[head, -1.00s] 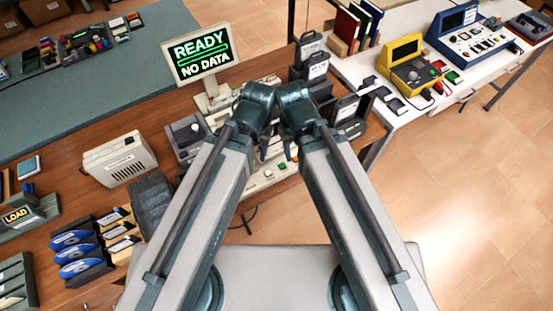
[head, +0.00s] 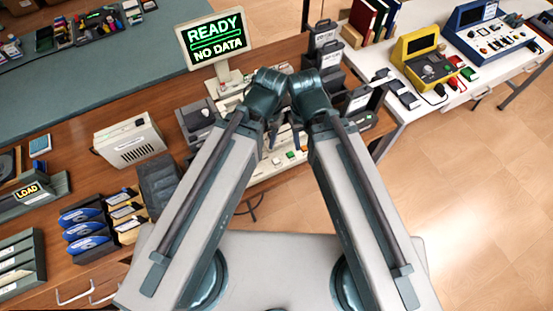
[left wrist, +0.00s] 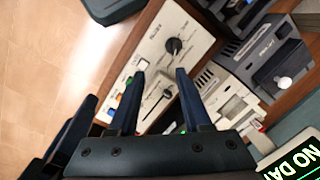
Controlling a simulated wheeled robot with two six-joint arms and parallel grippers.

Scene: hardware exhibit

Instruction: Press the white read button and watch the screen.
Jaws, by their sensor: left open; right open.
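The screen (head: 215,38) reads "READY" and "NO DATA" in green; part of it also shows in the left wrist view (left wrist: 293,163). The cream control panel (left wrist: 158,42) has a black knob, a slider slot and a row of coloured buttons. A small white button (left wrist: 143,64) shows close to one finger of my left gripper (left wrist: 158,76); contact cannot be told. That gripper is open and empty over the panel. In the head view my left gripper (head: 268,138) and right gripper (head: 297,137) hang side by side over the panel (head: 266,172); the right is open.
Grey devices (head: 198,120) stand beside the panel, with dark card holders behind. A cream box (head: 130,140) and disc racks (head: 86,232) are on the wooden bench to the left. A white table with a yellow device (head: 422,60) is at the right. Floor is open at the right.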

